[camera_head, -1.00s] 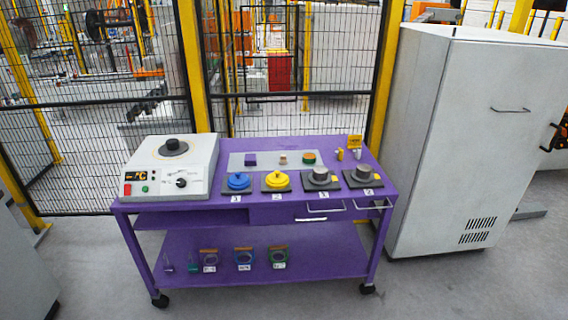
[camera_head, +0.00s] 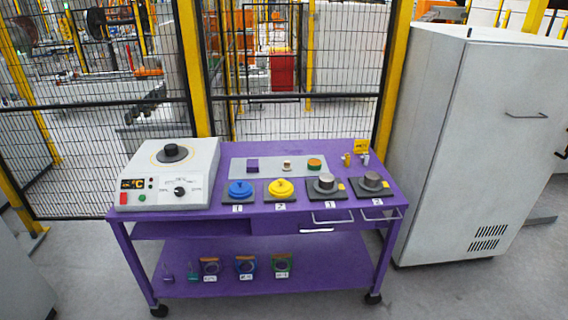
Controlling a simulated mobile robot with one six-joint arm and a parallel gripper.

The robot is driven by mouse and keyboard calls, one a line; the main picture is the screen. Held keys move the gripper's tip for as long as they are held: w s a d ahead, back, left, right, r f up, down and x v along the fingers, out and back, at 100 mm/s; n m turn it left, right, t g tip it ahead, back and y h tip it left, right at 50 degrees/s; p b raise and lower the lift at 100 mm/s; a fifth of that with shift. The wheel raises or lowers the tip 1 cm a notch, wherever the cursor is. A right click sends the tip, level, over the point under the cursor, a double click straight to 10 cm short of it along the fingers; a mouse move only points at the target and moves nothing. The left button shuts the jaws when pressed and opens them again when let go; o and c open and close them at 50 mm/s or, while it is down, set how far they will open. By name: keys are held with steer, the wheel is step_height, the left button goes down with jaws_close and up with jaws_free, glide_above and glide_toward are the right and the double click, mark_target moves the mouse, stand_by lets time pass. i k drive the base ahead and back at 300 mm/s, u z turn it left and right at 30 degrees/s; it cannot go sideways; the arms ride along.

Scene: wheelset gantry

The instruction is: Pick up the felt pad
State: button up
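A purple trolley (camera_head: 225,212) stands in front of me. A grey mat (camera_head: 268,165) lies on its top and bears three small items. They are a dark purple block (camera_head: 252,164), a small whitish piece (camera_head: 287,165) and a round green and orange piece (camera_head: 314,164). I cannot tell which of these, if any, is the felt pad. My gripper and arm are out of view.
A white heater unit (camera_head: 195,158) stands at the trolley's left. Ring-shaped items (camera_head: 245,264) stand on the lower shelf. A grey cabinet (camera_head: 470,140) is at right, mesh fence behind.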

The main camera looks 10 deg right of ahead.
mark_target(286, 167)
steer(key=u, duration=0.15)
steer(key=i, duration=1.4)
steer(key=z, duration=0.25)
